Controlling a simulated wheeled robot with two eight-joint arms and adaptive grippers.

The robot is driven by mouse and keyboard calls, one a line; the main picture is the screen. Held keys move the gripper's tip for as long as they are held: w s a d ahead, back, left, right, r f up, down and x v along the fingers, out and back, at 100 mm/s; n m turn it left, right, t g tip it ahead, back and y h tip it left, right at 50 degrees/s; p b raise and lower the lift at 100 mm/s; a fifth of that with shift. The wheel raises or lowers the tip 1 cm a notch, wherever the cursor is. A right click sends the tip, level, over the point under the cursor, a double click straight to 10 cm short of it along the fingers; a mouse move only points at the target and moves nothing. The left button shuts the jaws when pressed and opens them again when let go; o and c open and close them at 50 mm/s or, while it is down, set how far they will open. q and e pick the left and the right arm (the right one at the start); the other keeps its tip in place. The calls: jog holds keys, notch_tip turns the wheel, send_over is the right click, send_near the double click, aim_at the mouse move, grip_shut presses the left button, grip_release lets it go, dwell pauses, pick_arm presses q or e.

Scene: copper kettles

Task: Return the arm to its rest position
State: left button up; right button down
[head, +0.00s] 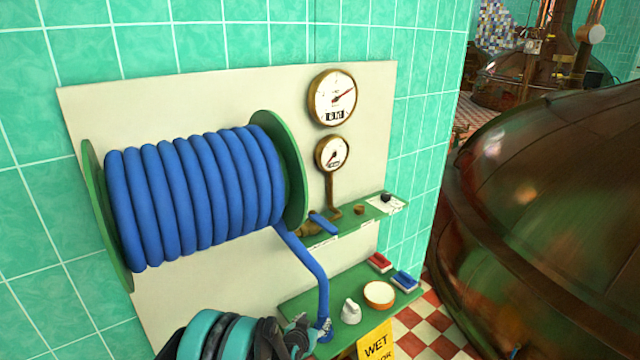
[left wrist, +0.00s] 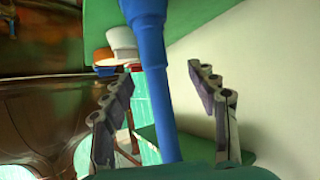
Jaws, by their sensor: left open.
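My left gripper (head: 299,335) is at the bottom of the head view, beside the lower end of the blue hose (head: 312,275). In the left wrist view, its two fingers (left wrist: 160,78) are spread wide. The hose (left wrist: 155,70) runs down the picture between them, with a gap on both sides. The hose hangs from a green reel (head: 290,170) wound with several turns. Its end is at the green lower shelf (head: 300,300). My right gripper is not seen.
Two round gauges (head: 333,97) sit on the cream panel (head: 235,85). A yellow wet-floor sign (head: 376,343) is in front. A large copper kettle (head: 560,200) fills the right.

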pick_arm(q)
jog(key=s+a+r+n+g+y, duration=0.1)
jog(key=s+a+r, duration=0.3)
jog(key=s+r, duration=0.3)
jog(key=s+a+r+n+g+y, duration=0.1)
jog(key=s+a+r, duration=0.35)
jog(key=r, duration=0.55)
jog(key=s+a+r+g+y, duration=0.1)
jog(key=s+a, duration=0.2)
jog(key=s, duration=0.8)
jog(key=s+a+r+n+g+y, duration=0.1)
jog(key=s+a, duration=0.2)
jog(key=s, duration=0.8)
jog(key=shift+s+a+n, duration=0.3)
jog(key=shift+a+f, duration=0.1)
jog(key=shift+a, duration=0.35)
